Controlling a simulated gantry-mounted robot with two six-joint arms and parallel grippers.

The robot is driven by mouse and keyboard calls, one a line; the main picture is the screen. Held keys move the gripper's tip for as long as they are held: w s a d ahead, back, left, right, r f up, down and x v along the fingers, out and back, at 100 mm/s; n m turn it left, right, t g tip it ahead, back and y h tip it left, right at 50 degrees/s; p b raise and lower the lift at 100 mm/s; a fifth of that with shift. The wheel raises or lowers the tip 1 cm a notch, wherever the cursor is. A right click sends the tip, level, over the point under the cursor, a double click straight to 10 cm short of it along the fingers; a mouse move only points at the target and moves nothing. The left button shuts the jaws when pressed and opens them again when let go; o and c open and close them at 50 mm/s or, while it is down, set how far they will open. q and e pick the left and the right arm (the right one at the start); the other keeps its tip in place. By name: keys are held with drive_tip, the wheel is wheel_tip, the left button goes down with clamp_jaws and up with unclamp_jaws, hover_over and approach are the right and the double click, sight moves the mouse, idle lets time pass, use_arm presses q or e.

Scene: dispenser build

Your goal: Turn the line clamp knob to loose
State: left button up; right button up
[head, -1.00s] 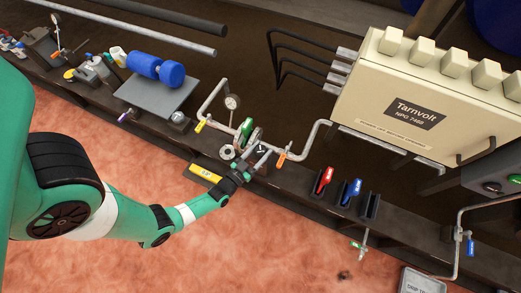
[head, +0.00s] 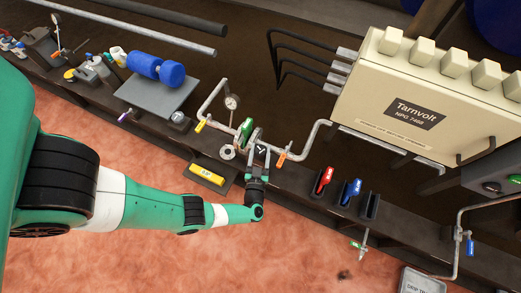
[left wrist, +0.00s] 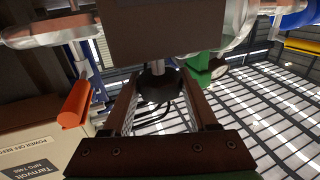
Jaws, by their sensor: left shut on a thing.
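The line clamp is a dark block (head: 262,149) with a white mark on its face, on the pipe run in the middle of the head view. In the left wrist view the block (left wrist: 165,30) hangs over a round black knob (left wrist: 158,82). My left gripper (head: 258,163) reaches the clamp from the front edge of the bench. Its two fingers stand on either side of the knob in the left wrist view, and it is shut on the knob. The knob is mostly hidden in the head view, and its setting cannot be read. My right gripper is out of view.
A green handle (head: 246,127) and a round gauge (head: 232,102) stand just left of the clamp. Red (head: 323,180) and blue (head: 350,191) handles stand farther right.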

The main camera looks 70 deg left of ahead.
use_arm(q)
drive_tip(key=shift+r+n+g+y, duration=0.1)
drive_tip(key=shift+n+g+y, duration=0.2)
drive_tip(key=shift+n+g, duration=0.3)
drive_tip(key=shift+g, duration=0.4)
drive_tip(key=o, duration=1.4)
drive_tip(key=v, duration=1.1)
drive_tip(key=shift+s+d, duration=0.15)
drive_tip(key=shift+d, duration=0.1)
